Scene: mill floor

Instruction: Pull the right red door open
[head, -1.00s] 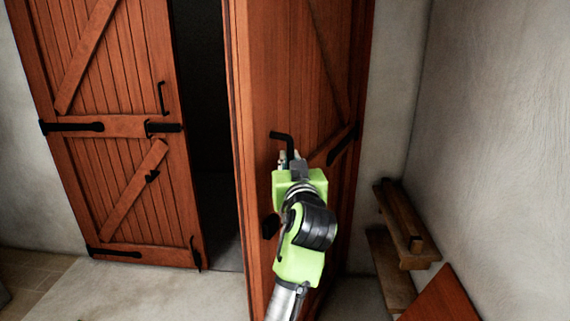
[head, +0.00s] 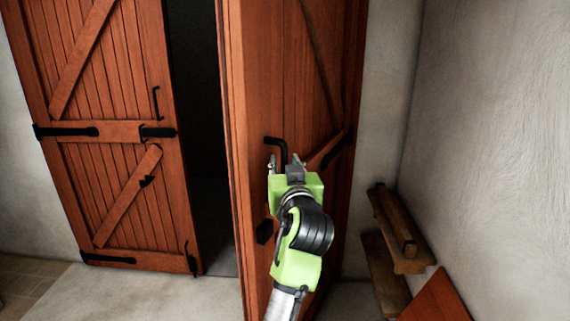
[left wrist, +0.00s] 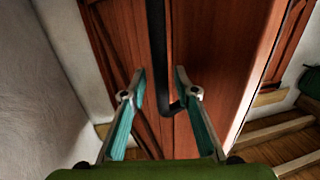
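The right red door (head: 262,75) stands partly open toward me in the head view, with a dark gap between it and the left red door (head: 118,80). Its black bent handle (head: 281,143) is on the door face near the free edge. My left gripper (head: 284,163) is at this handle, its fingers open. In the left wrist view the black handle bar (left wrist: 158,45) comes down between the two spread fingers of the left gripper (left wrist: 159,88). A clear space shows on the left side of the bar; contact on the right side cannot be told. My right gripper is not in view.
A wooden bench (head: 402,240) and a slanted red-brown panel (head: 440,300) stand at the right by the pale wall (head: 480,140). The floor (head: 165,292) in front of the left door is clear. Dark space lies behind the gap.

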